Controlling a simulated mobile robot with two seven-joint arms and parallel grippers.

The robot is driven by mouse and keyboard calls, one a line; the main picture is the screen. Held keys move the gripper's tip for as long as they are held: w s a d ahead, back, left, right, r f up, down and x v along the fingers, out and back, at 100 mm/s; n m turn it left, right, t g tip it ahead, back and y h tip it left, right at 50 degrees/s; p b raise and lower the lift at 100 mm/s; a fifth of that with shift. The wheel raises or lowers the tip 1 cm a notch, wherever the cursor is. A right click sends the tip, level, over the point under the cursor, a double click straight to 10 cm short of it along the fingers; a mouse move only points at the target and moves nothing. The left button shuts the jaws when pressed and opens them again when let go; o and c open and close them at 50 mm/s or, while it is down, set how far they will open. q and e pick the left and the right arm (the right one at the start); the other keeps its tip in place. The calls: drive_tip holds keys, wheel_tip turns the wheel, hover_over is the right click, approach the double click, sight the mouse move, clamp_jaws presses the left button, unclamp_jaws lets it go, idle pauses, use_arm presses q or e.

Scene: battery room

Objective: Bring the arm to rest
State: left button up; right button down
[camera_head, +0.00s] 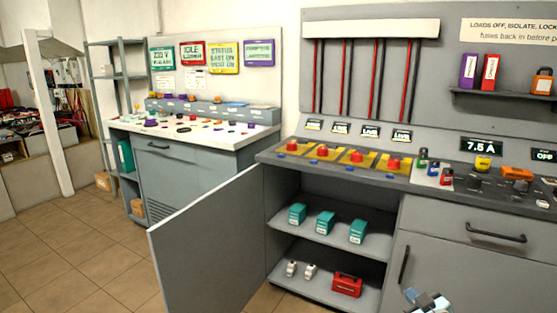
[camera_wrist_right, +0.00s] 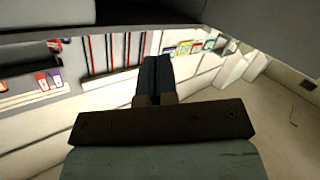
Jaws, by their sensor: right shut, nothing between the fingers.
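My right gripper (camera_head: 432,300) shows at the bottom edge of the head view, in front of the grey cabinet, with most of it cut off. In the right wrist view its dark fingers (camera_wrist_right: 153,80) are together with nothing between them. It touches nothing that I can see. My left gripper is in neither view.
An open cabinet door (camera_head: 205,250) swings out at the centre. Inside, teal boxes (camera_head: 326,223) stand on a shelf and a red box (camera_head: 347,285) below. The counter (camera_head: 420,183) carries red knobs and small coloured items. Tiled floor (camera_head: 70,260) is free at left.

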drive_tip(key=s+a+f+g+y, duration=0.1)
drive_tip(key=s+a+f+y, duration=0.2)
drive_tip(key=s+a, duration=1.15)
drive_tip(key=s+a+r+m+y, duration=0.1)
drive_tip(key=s+a+r, duration=0.15)
drive_tip(key=s, duration=0.45)
drive_tip(key=s+a+r+m, duration=0.2)
drive_tip(key=s+a, duration=0.2)
drive_tip(key=s, duration=0.3)
use_arm(q)
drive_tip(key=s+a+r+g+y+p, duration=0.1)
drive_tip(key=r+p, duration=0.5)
drive_tip(key=p, duration=1)
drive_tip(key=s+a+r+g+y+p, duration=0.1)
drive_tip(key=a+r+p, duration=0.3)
drive_tip(key=p, duration=1.2)
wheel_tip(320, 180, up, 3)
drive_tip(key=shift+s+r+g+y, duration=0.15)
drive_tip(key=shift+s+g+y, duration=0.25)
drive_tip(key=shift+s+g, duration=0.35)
use_arm(e)
drive_tip(key=s+d+r+g+h, duration=0.1)
drive_tip(key=d+r, duration=0.1)
drive_tip(key=r, duration=0.4)
drive_tip(key=s+d+r+g+h, duration=0.1)
drive_tip(key=d+r+g, duration=0.1)
drive_tip(key=r, duration=0.5)
drive_tip(key=shift+s+d+g, duration=0.3)
drive_tip(key=shift+s+d, duration=0.1)
drive_tip(key=shift+d, duration=0.05)
